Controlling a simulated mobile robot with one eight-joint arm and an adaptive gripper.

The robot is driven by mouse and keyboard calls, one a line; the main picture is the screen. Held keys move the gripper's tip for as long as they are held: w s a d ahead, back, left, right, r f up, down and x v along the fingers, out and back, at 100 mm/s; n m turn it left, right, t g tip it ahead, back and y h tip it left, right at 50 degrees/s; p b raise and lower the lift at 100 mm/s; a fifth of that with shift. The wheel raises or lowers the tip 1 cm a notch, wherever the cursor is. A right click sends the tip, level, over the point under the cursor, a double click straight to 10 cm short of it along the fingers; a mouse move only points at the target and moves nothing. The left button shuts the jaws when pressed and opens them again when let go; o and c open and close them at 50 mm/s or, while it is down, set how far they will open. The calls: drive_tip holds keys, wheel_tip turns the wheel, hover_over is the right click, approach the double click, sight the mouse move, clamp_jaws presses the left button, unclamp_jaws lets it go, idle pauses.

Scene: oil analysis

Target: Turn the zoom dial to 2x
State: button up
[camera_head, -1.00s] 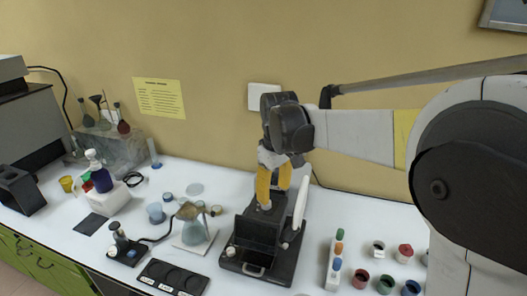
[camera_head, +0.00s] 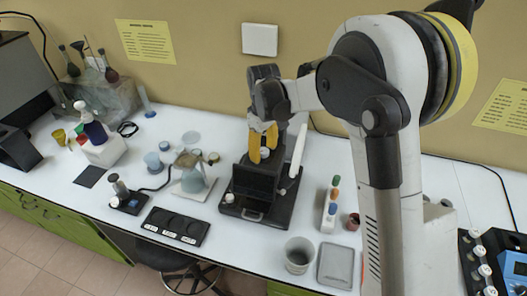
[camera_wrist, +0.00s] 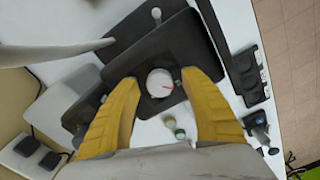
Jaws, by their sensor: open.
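The zoom dial (camera_wrist: 160,83) is a white round knob with a red mark, on top of a dark device (camera_wrist: 178,48). In the head view the dial (camera_head: 264,153) shows as a small white spot by the yellow fingertips, on the black device (camera_head: 256,184). My gripper (camera_head: 263,146) points down over the device, fingers apart. In the wrist view my gripper (camera_wrist: 160,80) is open, with one yellow finger on each side of the dial and a visible gap on both sides. Any scale markings around the dial are too small to read.
A white curved arm-like part (camera_head: 299,150) rises right of the dial. A glass flask (camera_head: 193,180) stands left of the device, and a black tray with round wells (camera_head: 176,226) lies in front-left. Small bottles (camera_head: 331,204), a cup (camera_head: 298,256) and a grey tray (camera_head: 336,265) are to the right.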

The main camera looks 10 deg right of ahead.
drive_tip(key=shift+f, duration=0.1)
clamp_jaws()
drive_tip(key=shift+m, duration=0.4)
drive_tip(key=m+b, duration=0.1)
drive_tip(key=m, duration=0.2)
drive_tip(key=shift+m+b, duration=0.3)
drive_tip(key=shift+m, duration=0.1)
drive_tip(key=m+b, duration=0.1)
drive_tip(key=m, duration=0.4)
idle(0.5)
